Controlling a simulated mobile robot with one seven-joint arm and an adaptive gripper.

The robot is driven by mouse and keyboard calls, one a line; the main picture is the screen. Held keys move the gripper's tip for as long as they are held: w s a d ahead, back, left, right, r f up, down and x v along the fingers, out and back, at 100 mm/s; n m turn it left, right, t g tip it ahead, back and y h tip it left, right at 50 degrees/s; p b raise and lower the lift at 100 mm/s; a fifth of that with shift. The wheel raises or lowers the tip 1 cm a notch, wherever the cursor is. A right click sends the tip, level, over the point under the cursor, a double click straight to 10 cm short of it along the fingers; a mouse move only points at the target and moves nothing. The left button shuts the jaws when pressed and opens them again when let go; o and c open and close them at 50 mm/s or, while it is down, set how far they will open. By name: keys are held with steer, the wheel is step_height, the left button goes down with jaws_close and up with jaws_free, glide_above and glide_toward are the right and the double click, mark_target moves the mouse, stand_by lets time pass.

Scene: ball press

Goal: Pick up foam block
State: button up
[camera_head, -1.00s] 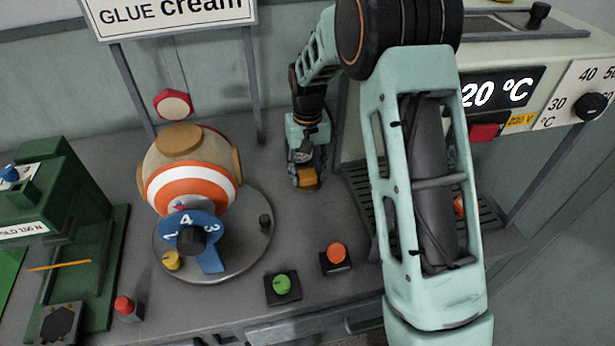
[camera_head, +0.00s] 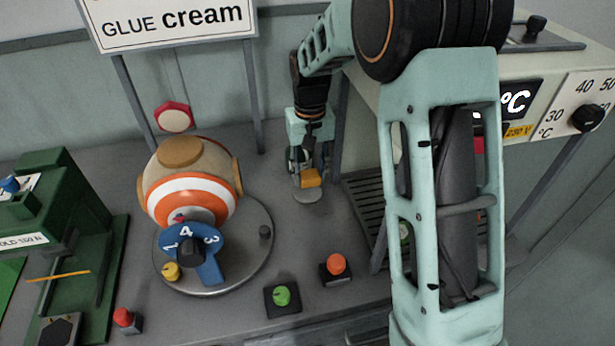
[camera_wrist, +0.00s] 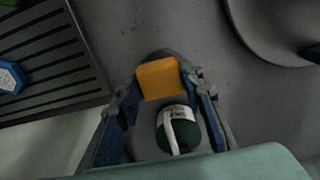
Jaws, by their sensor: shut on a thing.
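The foam block looks like the small orange-yellow block (camera_head: 311,178) between my fingertips in the head view. It also shows in the wrist view (camera_wrist: 158,78), held between the two blue-grey fingers. My gripper (camera_head: 308,172) points down near the back of the grey table and is shut on the block. A flat grey oval (camera_head: 307,195) shows just under the block. I cannot tell whether the block touches it. In the wrist view a dark green rounded thing with a white label (camera_wrist: 175,113) shows between the fingers, nearer the camera.
The striped ball (camera_head: 190,185) stands on a round metal plate (camera_head: 255,255) to the left. A slatted dark tray (camera_head: 365,205) lies right of my gripper, under the heater box. Green (camera_head: 282,297) and orange (camera_head: 336,264) buttons stand in front. The green press (camera_head: 60,200) is far left.

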steer(key=s+d+r, duration=0.2)
steer(key=s+r, duration=0.5)
steer(key=s, duration=0.4)
steer(key=shift+s+d, duration=0.15)
steer(key=shift+d, duration=0.05)
steer(key=shift+o, duration=1.3)
steer(key=c, duration=0.4)
